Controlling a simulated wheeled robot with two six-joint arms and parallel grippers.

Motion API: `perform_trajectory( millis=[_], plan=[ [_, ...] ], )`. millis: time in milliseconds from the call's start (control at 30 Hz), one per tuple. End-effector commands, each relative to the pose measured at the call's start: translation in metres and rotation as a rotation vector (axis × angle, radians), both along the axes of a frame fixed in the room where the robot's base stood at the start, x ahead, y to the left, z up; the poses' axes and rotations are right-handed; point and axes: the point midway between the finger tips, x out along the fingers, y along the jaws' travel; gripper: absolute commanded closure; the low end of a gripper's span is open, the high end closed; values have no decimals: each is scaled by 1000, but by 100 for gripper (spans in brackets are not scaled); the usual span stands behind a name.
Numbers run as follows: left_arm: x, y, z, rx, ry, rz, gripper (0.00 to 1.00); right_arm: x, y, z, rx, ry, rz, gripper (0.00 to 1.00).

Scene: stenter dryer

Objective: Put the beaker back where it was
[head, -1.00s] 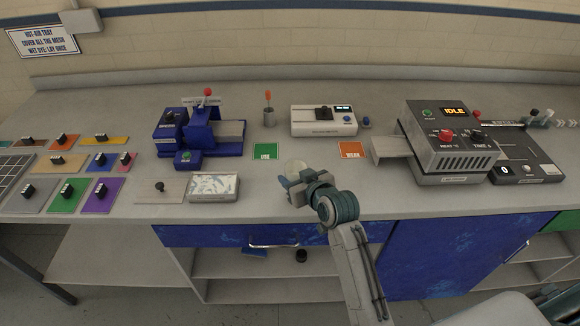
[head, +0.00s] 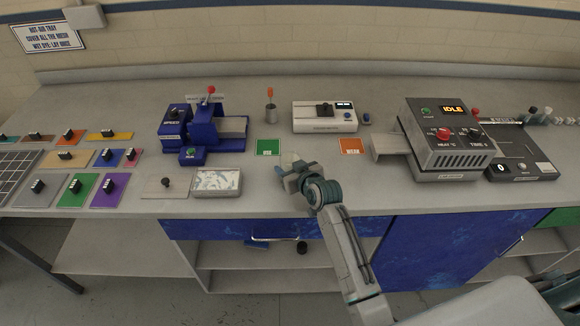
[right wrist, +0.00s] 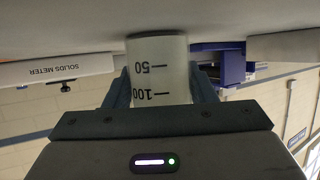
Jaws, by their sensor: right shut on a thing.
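The beaker (right wrist: 158,65) is a pale, translucent cylinder with black 50 and 100 marks. In the right wrist view it sits between the two fingers of my right gripper (right wrist: 160,95), which is shut on it. That view is upside down, and the beaker's base is at or very near the grey bench surface; I cannot tell whether it touches. In the head view my right gripper (head: 288,172) is over the bench, just in front of the green card, and mostly hides the beaker (head: 289,160). My left gripper is not in view.
A green card (head: 268,147) and an orange card (head: 351,146) lie behind the gripper. The white solids meter (head: 324,117) stands behind them.

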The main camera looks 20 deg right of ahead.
Motion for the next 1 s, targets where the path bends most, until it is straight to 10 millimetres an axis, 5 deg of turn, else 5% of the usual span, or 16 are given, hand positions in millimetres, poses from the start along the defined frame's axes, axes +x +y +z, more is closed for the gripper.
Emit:
perform_trajectory(
  millis=[33, 67, 167, 567, 1000],
  plan=[
    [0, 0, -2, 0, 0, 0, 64, 0, 0, -2, 0, 0, 0, 77],
    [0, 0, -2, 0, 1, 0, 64, 0, 0, -3, 0, 0, 0, 47],
    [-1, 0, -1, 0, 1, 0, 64, 0, 0, -2, 0, 0, 0, 28],
    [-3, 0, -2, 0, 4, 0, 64, -4, -1, 1, 0, 1, 0, 28],
    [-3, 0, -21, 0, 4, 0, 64, -74, -14, 29, -1, -1, 0, 28]
  ],
)
